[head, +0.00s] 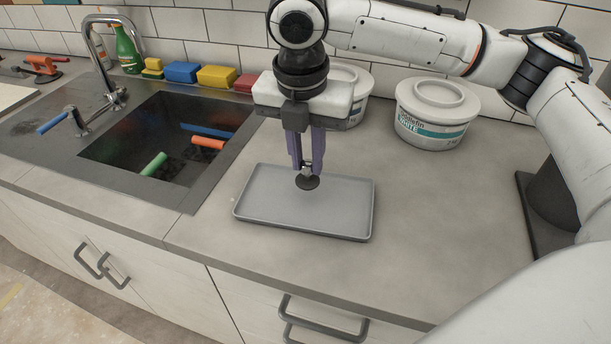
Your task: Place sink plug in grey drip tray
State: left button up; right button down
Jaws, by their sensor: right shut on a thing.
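The grey drip tray (275,213) lies on the countertop to the right of the sink. My right gripper (308,170) points down over the tray's upper right part. Its purple fingers are shut on the dark, round sink plug (307,183). The plug appears over the inside of the tray. I cannot tell whether it touches the tray floor. My left gripper is not in view.
The sink (130,141) holds green, orange and blue pieces. Colored sponges (216,77) and a green bottle (128,50) stand along the wall. White tubs (437,112) stand behind the tray. The counter right of the tray is clear.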

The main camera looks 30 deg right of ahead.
aim_at(306, 174)
jog(key=shift+f, duration=2.2)
jog(key=shift+f, duration=0.1)
jog(key=c, duration=1.6)
grip_release()
jog(key=r, duration=0.4)
jog(key=a+r, duration=0.1)
jog(key=r, duration=0.3)
jog(key=s+r, duration=0.1)
jog(key=r, duration=0.3)
jog(key=shift+a+p, duration=0.2)
jog(key=shift+p, duration=0.1)
